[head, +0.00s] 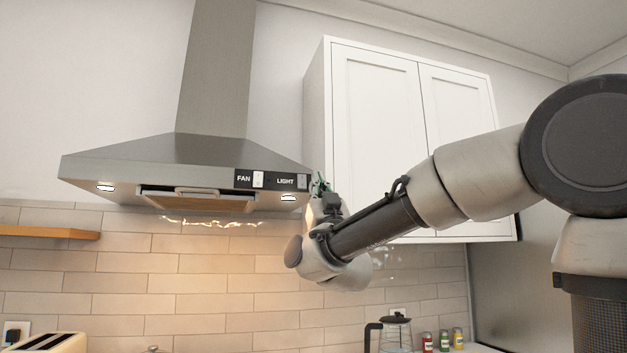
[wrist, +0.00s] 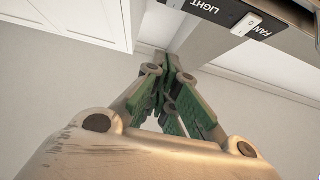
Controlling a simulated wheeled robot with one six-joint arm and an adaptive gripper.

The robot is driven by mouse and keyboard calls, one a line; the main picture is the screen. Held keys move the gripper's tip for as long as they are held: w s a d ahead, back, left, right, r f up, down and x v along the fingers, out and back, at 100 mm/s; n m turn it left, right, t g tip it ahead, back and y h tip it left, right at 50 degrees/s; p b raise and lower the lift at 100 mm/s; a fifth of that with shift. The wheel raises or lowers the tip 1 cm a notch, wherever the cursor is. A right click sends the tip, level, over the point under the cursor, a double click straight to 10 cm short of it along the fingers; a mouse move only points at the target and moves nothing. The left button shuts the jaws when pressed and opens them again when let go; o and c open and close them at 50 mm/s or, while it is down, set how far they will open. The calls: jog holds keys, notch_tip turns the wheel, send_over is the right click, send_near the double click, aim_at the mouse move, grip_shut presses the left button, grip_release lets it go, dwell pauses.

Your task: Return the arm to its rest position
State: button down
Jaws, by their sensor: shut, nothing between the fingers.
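My gripper (head: 320,184) is raised at the right end of the range hood (head: 150,158), close to the LIGHT end of its control panel (head: 270,180). My arm reaches in from the right, and the wrist hides part of the wall and cabinet. In the wrist view, the green fingers of my gripper (wrist: 172,62) come together at the tips with nothing between them. The panel (wrist: 228,16) appears upside down there, with a white switch (wrist: 247,23) beside the word FAN. Whether the fingertips touch the hood I cannot tell.
A white wall cabinet (head: 375,120) stands right behind my arm. Both hood lamps are lit. Below are a toaster (head: 48,343), a glass coffee pot (head: 396,335) and several small jars (head: 443,341). A wooden shelf (head: 45,232) is at left. Space before the tiled wall is open.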

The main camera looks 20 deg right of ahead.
jog(key=shift+v, duration=0.85)
jog(key=shift+s+r, duration=0.1)
jog(key=shift+s, duration=0.05)
